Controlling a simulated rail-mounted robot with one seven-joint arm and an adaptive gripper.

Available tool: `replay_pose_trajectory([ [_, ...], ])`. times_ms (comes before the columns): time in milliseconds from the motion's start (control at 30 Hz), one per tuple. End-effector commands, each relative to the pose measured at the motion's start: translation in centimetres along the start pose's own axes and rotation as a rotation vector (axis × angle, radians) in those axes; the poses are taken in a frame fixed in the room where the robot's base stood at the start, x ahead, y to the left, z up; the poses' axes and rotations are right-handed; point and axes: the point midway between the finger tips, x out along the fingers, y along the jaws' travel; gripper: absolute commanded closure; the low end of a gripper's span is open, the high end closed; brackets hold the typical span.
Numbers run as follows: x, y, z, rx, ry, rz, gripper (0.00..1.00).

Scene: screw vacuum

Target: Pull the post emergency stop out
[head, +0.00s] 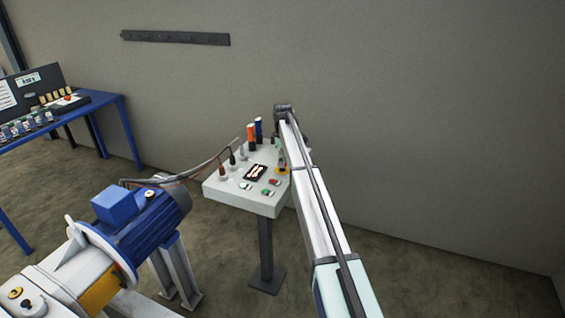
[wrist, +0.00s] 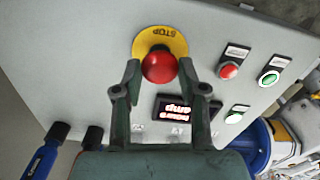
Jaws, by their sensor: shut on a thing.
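The post emergency stop (wrist: 159,65) is a red mushroom button on a yellow STOP ring (wrist: 176,42), set on the grey panel of the control post. In the wrist view, my gripper (wrist: 159,70) has one finger at each side of the red head and is shut on it. In the head view, the yellow ring (head: 283,172) shows at the right side of the post panel (head: 225,194); my gripper and arm hide most of the red head.
A red button (wrist: 228,71), a green button (wrist: 268,78) and a lit display (wrist: 178,109) are close beside the stop. Orange and blue handles (head: 251,137) stand at the panel's back. A blue motor (head: 150,222) and a blue bench (head: 100,105) are to the left.

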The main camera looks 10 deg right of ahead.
Motion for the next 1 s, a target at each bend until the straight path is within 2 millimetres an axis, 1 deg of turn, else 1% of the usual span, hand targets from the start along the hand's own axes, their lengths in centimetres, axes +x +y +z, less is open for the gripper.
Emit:
replay_pose_trajectory([
  [33,-0.3,0.1,0.0,0.0,0.0,0.003,1.0],
  [67,-0.3,0.1,0.0,0.0,0.0,0.003,0.52],
  [100,-0.3,0.1,0.0,0.0,0.0,0.003,0.38],
  [133,-0.3,0.1,0.0,0.0,0.0,0.003,0.33],
  [433,-0.3,0.1,0.0,0.0,0.0,0.003,0.33],
  [567,-0.9,0.1,0.0,0.0,0.001,0.004,0.33],
  [667,-2.1,0.1,-0.1,0.0,0.001,0.005,0.33],
  [767,-3.8,0.2,-0.1,0.0,0.001,0.004,0.33],
  [1000,-8.4,0.2,-0.1,0.0,0.001,0.005,0.33],
])
